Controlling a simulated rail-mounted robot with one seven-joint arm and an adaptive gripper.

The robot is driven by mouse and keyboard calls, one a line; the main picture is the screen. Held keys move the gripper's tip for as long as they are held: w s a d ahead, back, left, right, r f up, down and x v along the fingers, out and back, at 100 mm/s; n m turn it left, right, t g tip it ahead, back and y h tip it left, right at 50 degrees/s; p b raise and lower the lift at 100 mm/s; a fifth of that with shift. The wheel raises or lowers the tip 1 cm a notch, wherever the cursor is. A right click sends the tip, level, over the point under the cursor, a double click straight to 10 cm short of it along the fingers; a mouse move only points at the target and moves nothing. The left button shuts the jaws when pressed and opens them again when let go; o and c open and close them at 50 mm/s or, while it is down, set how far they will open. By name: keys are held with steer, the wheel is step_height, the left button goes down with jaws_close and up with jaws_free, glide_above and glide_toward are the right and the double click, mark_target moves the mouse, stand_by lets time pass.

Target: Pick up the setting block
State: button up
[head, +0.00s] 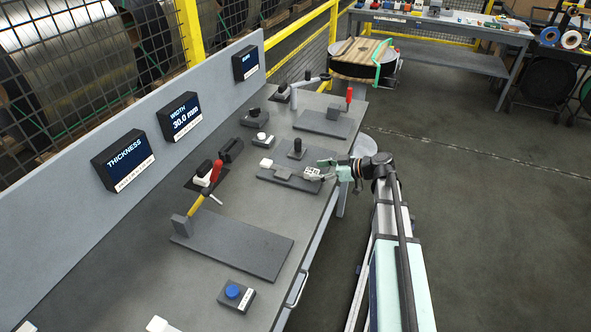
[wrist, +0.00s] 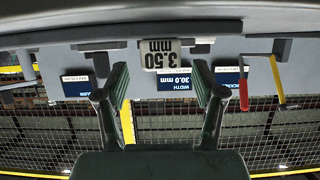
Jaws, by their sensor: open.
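The setting block (head: 312,173) is a small pale block with dark marking, at the right end of a grey fixture plate near the bench's front edge. Nothing is held. Contact with the block does not show.
The fixture plate (head: 270,179) carries a black knob (head: 297,149). A red-handled fixture (head: 348,97) stands behind it. A larger plate (head: 235,245) and a blue button box (head: 235,294) lie nearer. Displays (head: 125,160) line the back panel. The floor right of the bench is open.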

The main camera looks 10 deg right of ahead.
mark_target(309, 170)
steer(key=p+x, duration=0.1)
steer(key=x, duration=0.1)
steer(key=p+x, duration=0.1)
steer(key=x, duration=0.1)
steer(key=shift+a+r+p, duration=0.1)
steer(key=shift+r+p, duration=0.1)
steer(key=shift+p, duration=0.1)
steer(key=shift+w+a+f, duration=0.15)
steer(key=shift+a+f, duration=0.15)
steer(key=shift+a, duration=0.1)
jaws_close()
